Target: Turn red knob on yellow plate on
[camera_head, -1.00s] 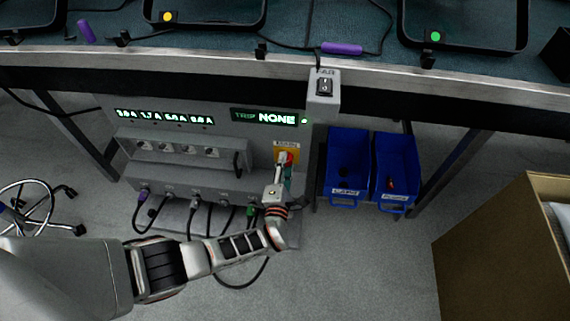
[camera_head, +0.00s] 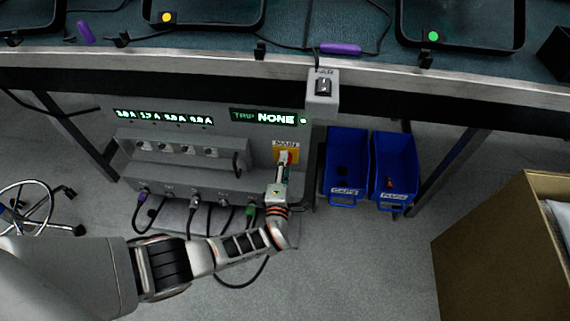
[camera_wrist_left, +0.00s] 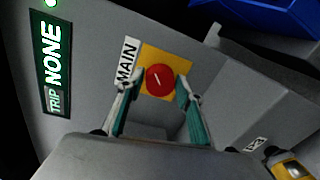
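The red knob (camera_wrist_left: 160,80) sits on the yellow plate (camera_wrist_left: 178,59), beside a label reading MAIN. A pale line on the knob's face runs diagonally. In the head view the knob (camera_head: 285,156) and yellow plate (camera_head: 294,150) are at the right end of the grey panel. My left gripper (camera_wrist_left: 161,80) faces the plate with one teal-padded finger on each side of the knob. The fingers are spread, with a small gap seeming to show beside the knob; contact is hard to tell. My right gripper is in neither view.
A lit display (camera_head: 264,117) reads TRIP NONE. A switch box (camera_head: 323,92) hangs from the table edge, above and right of the knob. Blue bins (camera_head: 344,165) stand right of the panel. Sockets and plugged cables (camera_head: 195,203) line the panel; a cardboard box (camera_head: 500,235) is at right.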

